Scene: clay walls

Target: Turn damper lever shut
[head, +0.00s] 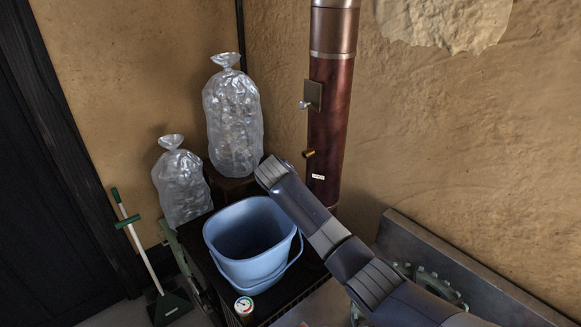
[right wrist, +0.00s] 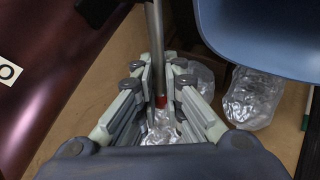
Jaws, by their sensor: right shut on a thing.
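A dark red stovepipe (head: 332,115) stands against the clay wall. It carries a small plate with a knob (head: 313,96), a brass stub (head: 309,153) and a white label (head: 318,177). The pipe also fills the left of the right wrist view (right wrist: 50,75), with part of its label. There my right gripper (right wrist: 161,88) is shut on a thin metal lever (right wrist: 155,30) with a red band, which runs out from between the fingers. In the head view my right arm reaches in from the lower right beside the pipe and hides the gripper and lever. My left gripper is out of view.
A blue bucket (head: 250,242) stands on a dark stand, close below my right arm. A round gauge (head: 244,305) sits in front of it. Clear bags (head: 233,120) (head: 182,187) stand behind. A broom (head: 140,250) leans at the left. A metal panel (head: 470,265) stands at the right.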

